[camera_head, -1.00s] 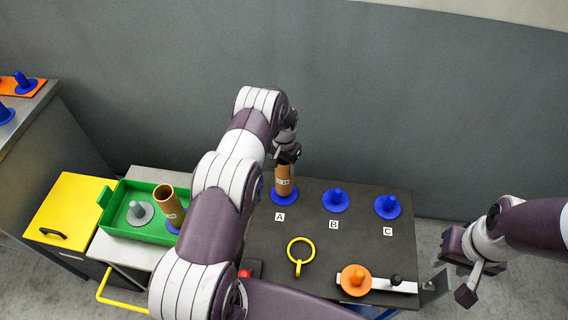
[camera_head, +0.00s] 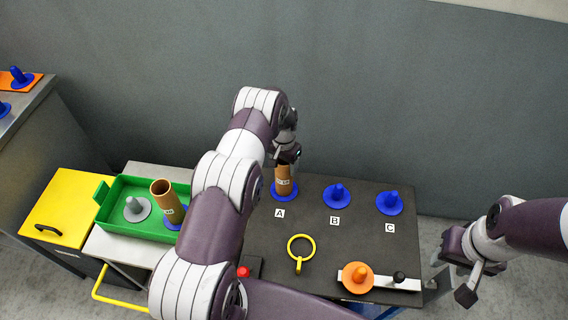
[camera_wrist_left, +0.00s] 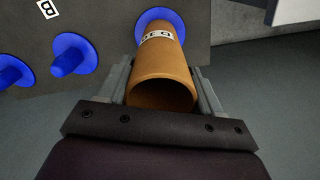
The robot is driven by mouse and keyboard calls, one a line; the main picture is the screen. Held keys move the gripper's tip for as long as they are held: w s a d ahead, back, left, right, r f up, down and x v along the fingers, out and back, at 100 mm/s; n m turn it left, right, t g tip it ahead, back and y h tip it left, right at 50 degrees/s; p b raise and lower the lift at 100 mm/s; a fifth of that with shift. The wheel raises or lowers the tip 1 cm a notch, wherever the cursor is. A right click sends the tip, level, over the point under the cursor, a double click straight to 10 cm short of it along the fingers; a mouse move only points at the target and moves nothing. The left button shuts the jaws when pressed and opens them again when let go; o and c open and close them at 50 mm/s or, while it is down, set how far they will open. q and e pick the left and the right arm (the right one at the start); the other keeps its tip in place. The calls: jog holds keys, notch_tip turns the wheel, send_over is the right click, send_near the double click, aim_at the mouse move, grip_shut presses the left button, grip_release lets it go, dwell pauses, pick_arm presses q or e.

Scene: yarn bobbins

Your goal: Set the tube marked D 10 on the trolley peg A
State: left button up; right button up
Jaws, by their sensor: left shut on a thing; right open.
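The brown tube with a white label (camera_head: 283,177) stands upright at the blue peg by the letter A (camera_head: 280,213). In the left wrist view the tube (camera_wrist_left: 162,72) sits between my fingers, its label partly readable as D and digits, and the blue base disc (camera_wrist_left: 160,22) of the peg shows around its lower end. My left gripper (camera_head: 286,156) is shut on the tube's upper part. The peg itself is hidden inside or behind the tube. My right gripper (camera_head: 464,278) is open and empty at the right, beside the trolley.
Blue pegs B (camera_head: 337,195) and C (camera_head: 390,202) are bare. A yellow ring (camera_head: 300,250) and an orange disc (camera_head: 357,277) are on the dark trolley top (camera_head: 330,232).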

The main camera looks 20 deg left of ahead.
pick_arm(q)
jog(key=o, duration=1.4)
notch_tip(320, 180, up, 13)
jog(key=b, duration=0.2)
jog(key=shift+f, duration=0.2)
